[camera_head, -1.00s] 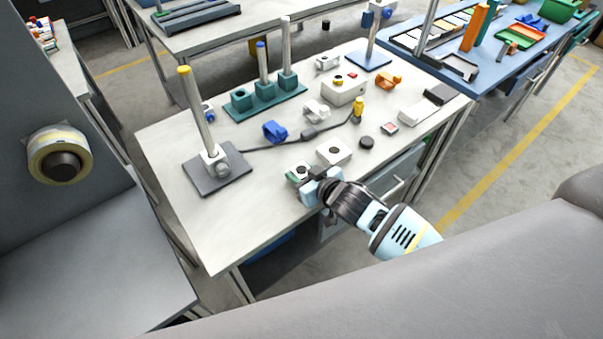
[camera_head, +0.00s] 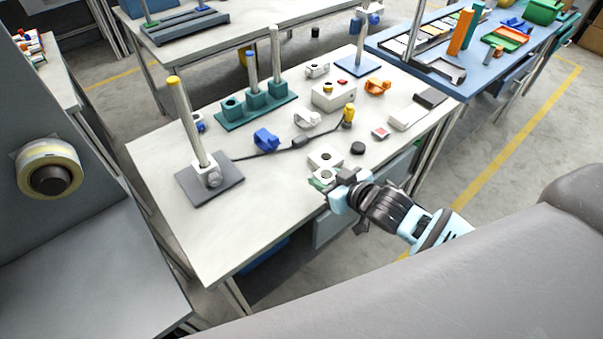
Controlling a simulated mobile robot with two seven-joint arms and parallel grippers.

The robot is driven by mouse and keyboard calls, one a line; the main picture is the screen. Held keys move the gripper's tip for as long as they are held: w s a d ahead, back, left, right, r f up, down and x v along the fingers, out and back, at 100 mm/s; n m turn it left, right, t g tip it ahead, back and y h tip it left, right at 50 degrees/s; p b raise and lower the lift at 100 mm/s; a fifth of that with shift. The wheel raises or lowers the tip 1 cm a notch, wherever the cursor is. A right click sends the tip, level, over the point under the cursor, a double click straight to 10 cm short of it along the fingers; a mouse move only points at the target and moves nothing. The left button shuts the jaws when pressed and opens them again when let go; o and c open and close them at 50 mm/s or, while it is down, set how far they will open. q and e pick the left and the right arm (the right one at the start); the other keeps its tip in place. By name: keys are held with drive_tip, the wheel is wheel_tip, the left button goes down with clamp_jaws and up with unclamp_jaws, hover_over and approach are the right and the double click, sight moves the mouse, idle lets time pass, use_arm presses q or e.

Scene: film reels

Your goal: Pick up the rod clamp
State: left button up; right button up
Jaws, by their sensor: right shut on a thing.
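My right gripper (camera_head: 338,187) comes in from the lower right and is at the table's front edge. It is shut on a small green-and-white piece with a dark round hole (camera_head: 323,178); the gripper partly hides it. I cannot tell whether this piece is the rod clamp, or how high it is above the table. Clamp-like pieces lie on the table: a blue one (camera_head: 266,139), a white one (camera_head: 306,119), an orange one (camera_head: 377,87) and another white one at the back (camera_head: 317,69). My left gripper is not in view.
A white block with a hole (camera_head: 325,157) is close behind the held piece. A rod stand (camera_head: 209,183) is at left, with a cable (camera_head: 265,154) running from near it. A teal rack with rods (camera_head: 254,107) and a button box (camera_head: 333,96) stand farther back. The table's front left is clear.

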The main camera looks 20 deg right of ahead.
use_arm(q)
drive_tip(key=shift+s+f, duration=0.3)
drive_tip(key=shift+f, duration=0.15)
use_arm(e)
drive_tip(key=s+d, duration=0.5)
drive_tip(key=d, duration=0.1)
drive_tip(key=shift+d+r, duration=0.15)
drive_tip(key=shift+r, duration=0.25)
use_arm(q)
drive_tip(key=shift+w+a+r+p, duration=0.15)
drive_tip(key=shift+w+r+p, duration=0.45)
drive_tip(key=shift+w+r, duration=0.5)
use_arm(e)
drive_tip(key=a+r+m+h, duration=0.2)
drive_tip(key=a+r, duration=0.1)
drive_tip(key=r, duration=0.4)
drive_tip(key=a+r+m+h, duration=0.2)
drive_tip(key=a+r, duration=0.2)
drive_tip(key=r, duration=0.3)
drive_tip(key=shift+w+r+t+h, duration=0.3)
drive_tip(key=shift+w+r+t, duration=0.05)
drive_tip(key=shift+r+t, duration=0.05)
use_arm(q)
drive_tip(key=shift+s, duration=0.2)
